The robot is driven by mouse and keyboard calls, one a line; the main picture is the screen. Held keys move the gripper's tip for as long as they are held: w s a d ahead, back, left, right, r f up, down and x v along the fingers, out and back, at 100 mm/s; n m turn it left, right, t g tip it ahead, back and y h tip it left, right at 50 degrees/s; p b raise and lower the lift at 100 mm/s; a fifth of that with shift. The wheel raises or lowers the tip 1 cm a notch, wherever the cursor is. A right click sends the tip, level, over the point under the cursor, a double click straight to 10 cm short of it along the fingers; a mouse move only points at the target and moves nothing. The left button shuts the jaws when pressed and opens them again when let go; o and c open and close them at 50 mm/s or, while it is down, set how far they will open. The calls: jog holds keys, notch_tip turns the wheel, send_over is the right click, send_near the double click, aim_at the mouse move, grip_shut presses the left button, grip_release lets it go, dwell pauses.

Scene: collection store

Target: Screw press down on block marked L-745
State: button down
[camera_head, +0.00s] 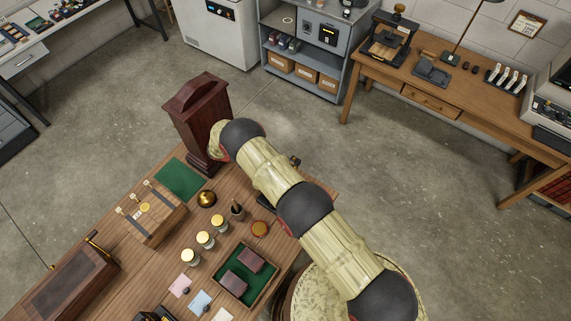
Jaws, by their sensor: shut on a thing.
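I cannot read the marking L-745 on anything in view. Two dark maroon blocks, one (250,260) behind the other (234,284), lie in a green-lined wooden tray (262,301) on the near table. A black-framed device with a brass-coloured knob on top, which looks like a screw press (405,40), stands on the back desk. A wooden block with dark straps and a round brass piece (163,222) sits on the near table's left part. My arm crosses the middle of the view, over the table's right edge. My gripper is not visible, and what it holds is hidden.
A tall dark-red wooden case (190,112) stands at the near table's far end, beside a green mat (181,178). Several brass-lidded jars (205,239) and a brass dome (206,198) stand mid-table. A grey shelf unit (268,25) is behind. The concrete floor between the tables is clear.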

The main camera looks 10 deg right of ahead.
dwell(0.8)
jog(key=c, duration=1.8)
grip_release()
jog(key=shift+c, duration=0.2)
jog(key=shift+o, duration=0.6)
jog(key=shift+f+b, duration=0.25)
jog(key=shift+b, duration=1.6)
jog(key=n+t+h+b, duration=0.1)
jog(key=n+t+b, duration=0.1)
jog(key=b, duration=1.1)
jog(key=shift+w+t, duration=0.1)
jog(key=shift+t, duration=0.6)
jog(key=n+t+b, duration=0.1)
jog(key=t+b, duration=0.1)
jog(key=b, duration=0.5)
jog(key=n+t+b, duration=0.2)
jog(key=t+b, duration=0.1)
jog(key=b, duration=0.4)
jog(key=shift+w+n+h, duration=0.1)
jog(key=shift+n+h, duration=0.2)
jog(key=shift+h, duration=0.1)
